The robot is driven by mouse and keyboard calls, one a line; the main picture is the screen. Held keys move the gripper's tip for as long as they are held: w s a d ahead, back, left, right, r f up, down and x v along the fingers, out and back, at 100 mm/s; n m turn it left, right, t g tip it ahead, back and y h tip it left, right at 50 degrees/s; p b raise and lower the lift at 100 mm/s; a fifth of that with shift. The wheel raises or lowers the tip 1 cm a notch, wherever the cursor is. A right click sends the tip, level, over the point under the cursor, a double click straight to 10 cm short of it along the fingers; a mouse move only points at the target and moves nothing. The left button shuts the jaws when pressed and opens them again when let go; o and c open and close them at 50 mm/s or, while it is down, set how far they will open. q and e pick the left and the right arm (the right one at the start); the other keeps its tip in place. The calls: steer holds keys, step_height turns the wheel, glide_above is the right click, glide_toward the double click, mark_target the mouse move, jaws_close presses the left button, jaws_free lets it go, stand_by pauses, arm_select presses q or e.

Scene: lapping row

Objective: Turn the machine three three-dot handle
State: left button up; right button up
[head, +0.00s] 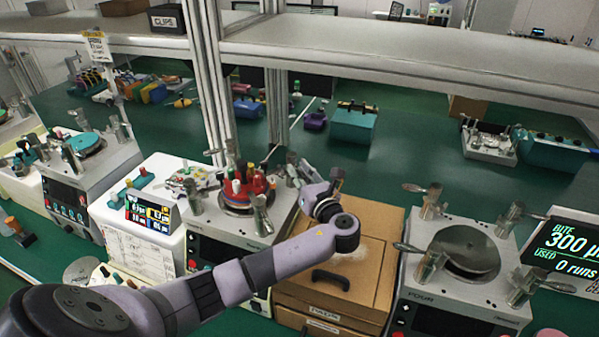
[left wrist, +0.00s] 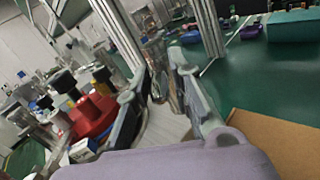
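The middle machine (head: 228,228) carries a red fixture (head: 240,192) with several coloured knobs and several metal handles around its top. A front metal handle (head: 262,212) and a left one (head: 191,196) stand out clearly; dot marks are too small to tell. My left gripper (head: 301,172) is at this machine's far right corner, partly hidden by my wrist. In the left wrist view, its two fingers (left wrist: 168,95) are apart, with a shiny metal handle (left wrist: 160,65) between or just beyond them. I cannot tell whether they touch it. The red fixture (left wrist: 92,112) is left of the fingers.
A brown box (head: 365,285) with a black pull stands right of the machine, under my left forearm. Another machine (head: 470,290) with a round plate and handles is further right. A shelf post (head: 277,100) rises behind.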

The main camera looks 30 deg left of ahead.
arm_select(q)
jaws_close()
stand_by(0.4)
